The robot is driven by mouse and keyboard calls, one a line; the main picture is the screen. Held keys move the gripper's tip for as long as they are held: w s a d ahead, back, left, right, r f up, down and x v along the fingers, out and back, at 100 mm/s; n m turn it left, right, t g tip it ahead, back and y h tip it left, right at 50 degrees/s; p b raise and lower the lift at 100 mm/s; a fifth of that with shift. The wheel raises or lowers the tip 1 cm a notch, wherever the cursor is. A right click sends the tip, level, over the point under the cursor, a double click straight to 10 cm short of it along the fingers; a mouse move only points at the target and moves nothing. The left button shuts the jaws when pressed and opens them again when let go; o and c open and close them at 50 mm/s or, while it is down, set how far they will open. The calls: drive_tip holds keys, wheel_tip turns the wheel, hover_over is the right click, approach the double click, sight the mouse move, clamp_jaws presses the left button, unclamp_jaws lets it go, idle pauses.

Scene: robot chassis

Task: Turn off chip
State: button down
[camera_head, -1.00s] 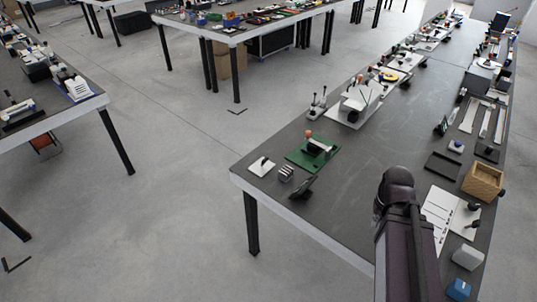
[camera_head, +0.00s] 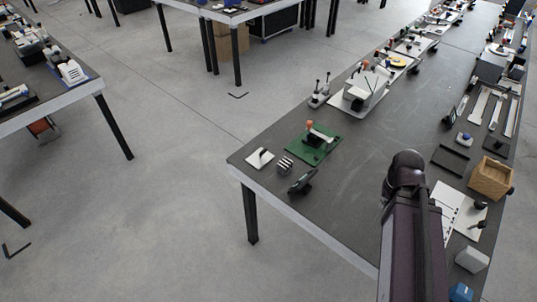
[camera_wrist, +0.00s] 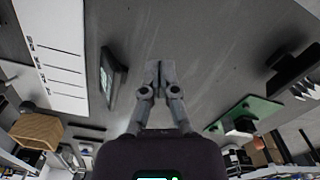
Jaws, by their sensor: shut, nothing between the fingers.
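No part is plainly marked as the chip. The closest match is a green board (camera_head: 301,153) near the table's left corner, carrying an orange-knobbed piece (camera_head: 310,125) and a pale bar. A green board (camera_wrist: 262,108) also shows at the right of the wrist view, partly covered by dark and pale parts. Whether its switch is on or off cannot be told. My gripper (camera_wrist: 160,66) is shut and empty, with its fingertips together, above the grey surface and apart from the board. In the head view my arm hides the gripper.
A small dark screen device (camera_head: 301,182), a striped block (camera_head: 285,164) and a white plate (camera_head: 260,157) sit near the board. A wooden box (camera_head: 491,179) and a white sheet (camera_head: 456,210) lie to the right. The table's middle is mostly clear.

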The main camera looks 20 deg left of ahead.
drive_tip(key=w, duration=0.1)
drive_tip(key=m+t+y+b, duration=0.3)
drive_tip(key=m+y+b, duration=0.3)
drive_tip(key=m, duration=1.6)
approach(263, 152)
drive_tip(key=shift+y, duration=0.4)
drive_tip(key=d, duration=0.4)
drive_tip(key=shift+f+p, duration=0.4)
drive_tip(key=shift+a+m, duration=0.3)
drive_tip(key=shift+a, duration=0.05)
drive_tip(key=shift+f, duration=0.1)
drive_tip(key=b+x, duration=0.7)
drive_tip(key=x, duration=0.1)
drive_tip(key=shift+w+a+f, duration=0.1)
drive_tip(key=shift+f, duration=0.1)
drive_tip(key=shift+w+a+f+b, duration=0.1)
drive_tip(key=shift+a+f+b, duration=0.35)
drive_tip(key=shift+a, duration=0.05)
